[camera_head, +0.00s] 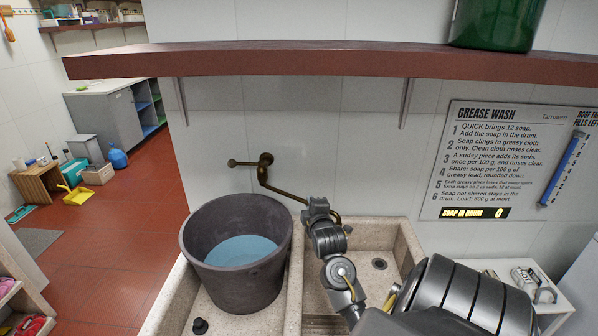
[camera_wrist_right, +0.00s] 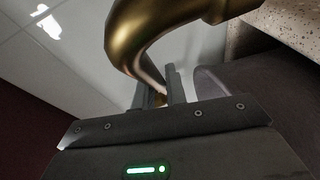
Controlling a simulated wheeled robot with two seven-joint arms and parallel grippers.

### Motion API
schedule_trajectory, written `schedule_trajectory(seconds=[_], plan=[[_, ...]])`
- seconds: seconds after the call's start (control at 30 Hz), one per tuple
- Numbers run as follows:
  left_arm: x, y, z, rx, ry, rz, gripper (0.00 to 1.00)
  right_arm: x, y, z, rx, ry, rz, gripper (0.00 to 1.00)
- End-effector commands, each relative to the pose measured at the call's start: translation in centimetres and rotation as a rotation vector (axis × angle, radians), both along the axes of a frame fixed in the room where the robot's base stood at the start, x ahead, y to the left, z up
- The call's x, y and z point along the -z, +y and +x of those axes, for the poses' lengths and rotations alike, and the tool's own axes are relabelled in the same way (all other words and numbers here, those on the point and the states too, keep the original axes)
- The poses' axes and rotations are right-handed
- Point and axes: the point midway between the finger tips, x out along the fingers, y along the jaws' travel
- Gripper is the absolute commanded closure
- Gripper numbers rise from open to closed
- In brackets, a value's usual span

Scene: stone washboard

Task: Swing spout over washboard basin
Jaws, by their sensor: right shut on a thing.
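The brass spout (camera_head: 284,192) runs from the wall tap (camera_head: 264,162) down and to the right. Its curved end shows just right of my right gripper (camera_head: 316,206), near the back of the right stone basin (camera_head: 410,243). My right gripper is shut on the spout. In the right wrist view the brass pipe (camera_wrist_right: 150,35) bends down to the fingers (camera_wrist_right: 162,90), and the contact is partly hidden. The right basin has a drain and a strip of washboard ridges (camera_head: 322,322) at its front; my arm covers much of it. My left gripper is not in view.
A dark bucket of blue water (camera_head: 236,285) stands in the left basin, close to the divider (camera_head: 294,290). A red shelf (camera_head: 330,62) crosses above the tap. A sign (camera_head: 500,160) hangs on the right wall. A black plug (camera_head: 200,326) lies in front of the bucket.

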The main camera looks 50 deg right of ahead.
Motion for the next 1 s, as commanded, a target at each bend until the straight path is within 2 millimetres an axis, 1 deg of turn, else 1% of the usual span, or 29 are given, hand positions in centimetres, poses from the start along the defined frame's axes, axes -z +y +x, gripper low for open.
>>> schedule_trajectory(seconds=[0.27,0.3,0.43,0.77,0.87,1.0], plan=[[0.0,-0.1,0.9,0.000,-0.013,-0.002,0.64,0.0,0.1,0.1,-0.003,0.001,-0.001,1.00],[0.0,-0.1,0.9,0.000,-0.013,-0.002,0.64,0.0,0.1,0.1,-0.004,0.001,-0.001,0.81],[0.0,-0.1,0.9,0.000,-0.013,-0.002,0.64,0.0,0.1,0.1,-0.003,0.001,-0.001,0.65],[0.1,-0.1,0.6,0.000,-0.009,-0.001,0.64,0.1,0.3,-0.1,-0.004,0.001,-0.001,0.65],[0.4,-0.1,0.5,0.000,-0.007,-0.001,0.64,0.0,1.0,-0.9,-0.004,0.001,-0.001,0.65],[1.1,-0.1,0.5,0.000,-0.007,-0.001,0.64,-0.2,2.7,-2.9,-0.004,0.000,-0.001,0.65]])
